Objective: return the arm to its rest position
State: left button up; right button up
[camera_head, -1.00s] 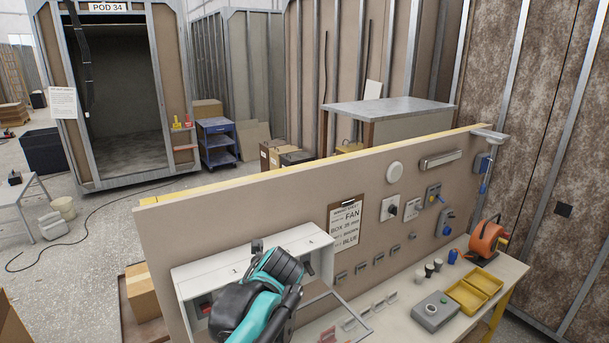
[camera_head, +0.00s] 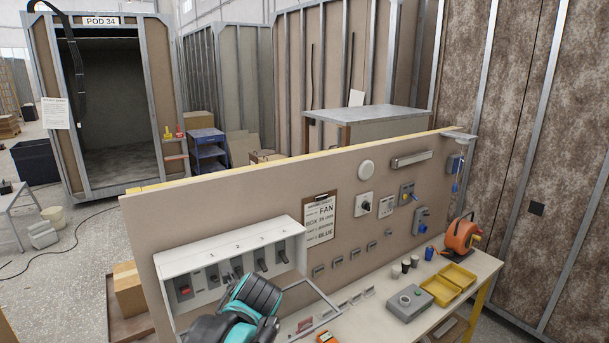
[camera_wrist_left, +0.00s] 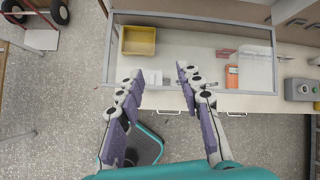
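My left arm (camera_head: 243,311), teal and black, shows at the bottom of the head view, in front of the lower part of a white switch box (camera_head: 230,252). Its fingertips are out of that view. In the left wrist view my left gripper (camera_wrist_left: 160,77) is open, its two purple-padded fingers wide apart with nothing between them. The fingers appear over the front edge of the white bench (camera_wrist_left: 180,100) and the floor. Contact with the bench cannot be told. My right gripper is in neither view.
The box's open framed lid (camera_wrist_left: 196,18) juts over the bench. An orange device (camera_wrist_left: 231,77) and a yellow tray (camera_wrist_left: 138,41) lie near the fingers. A grey button box (camera_head: 409,302) stands farther right. Open floor (camera_wrist_left: 60,120) shows at the left in the wrist view.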

pick_arm(q)
jog(key=s+f+n+h+b, duration=0.1)
jog(key=s+f+n+b, duration=0.5)
jog(key=f+n, duration=0.2)
jog(key=s+a+f+n+h+b, duration=0.1)
jog(key=s+f+n+b, duration=0.5)
jog(key=f+n, duration=0.3)
jog(key=s+a+f+n+h+b, duration=0.1)
jog(key=s+f+n+b, duration=0.5)
jog(key=f, duration=0.7)
jog(key=n+b, duration=0.2)
jog(key=n, duration=0.1)
jog(key=shift+s+t+h, duration=0.3)
jog(key=shift+t+h, duration=0.1)
jog(key=shift+a, duration=0.1)
